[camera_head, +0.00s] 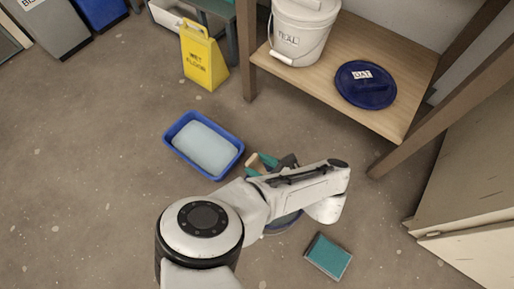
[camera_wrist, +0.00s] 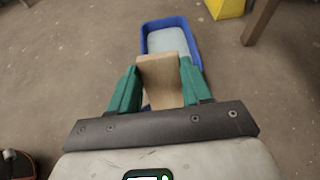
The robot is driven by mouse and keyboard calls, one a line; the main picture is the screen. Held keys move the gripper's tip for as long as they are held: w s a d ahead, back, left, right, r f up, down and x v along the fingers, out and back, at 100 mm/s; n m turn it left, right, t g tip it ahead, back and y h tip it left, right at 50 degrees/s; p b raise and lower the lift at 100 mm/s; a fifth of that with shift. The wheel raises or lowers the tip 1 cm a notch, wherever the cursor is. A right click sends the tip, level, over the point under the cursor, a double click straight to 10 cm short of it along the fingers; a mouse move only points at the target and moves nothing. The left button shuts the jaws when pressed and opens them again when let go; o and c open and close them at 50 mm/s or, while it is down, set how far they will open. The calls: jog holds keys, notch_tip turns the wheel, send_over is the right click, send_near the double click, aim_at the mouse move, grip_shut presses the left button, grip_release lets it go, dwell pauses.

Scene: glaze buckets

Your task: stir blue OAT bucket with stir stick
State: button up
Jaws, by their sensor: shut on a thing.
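My gripper (camera_wrist: 158,88) has green fingers shut on a pale wooden stir stick (camera_wrist: 160,72). In the head view the gripper (camera_head: 262,164) shows past my arm, with a short piece of the stick (camera_head: 253,160) beside it. A round blue lid labelled OAT (camera_head: 366,88) lies on the wooden shelf. A bluish round edge (camera_head: 282,224) shows under my arm on the floor; it may be the OAT bucket, but my arm hides most of it and I cannot read a label.
A blue tub (camera_head: 176,128) with a pale slab-like content lies on the floor near the gripper. A teal pad (camera_head: 328,257) lies at lower right. A white TEAL bucket (camera_head: 299,32) stands on the shelf (camera_head: 400,112). A yellow wet floor sign (camera_head: 203,58) stands behind.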

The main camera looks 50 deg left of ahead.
jog(key=shift+w+d+f+b, duration=0.1)
jog(key=shift+d+f+b, duration=0.3)
jog(key=shift+f, duration=0.65)
jog(key=shift+w+d+f+b, duration=0.1)
jog(key=shift+d+f+b, duration=0.35)
jog(key=shift+f, duration=0.6)
jog(key=shift+w+d+f+b, duration=0.1)
jog(key=shift+d+f+b, duration=0.3)
jog(key=shift+f, duration=0.65)
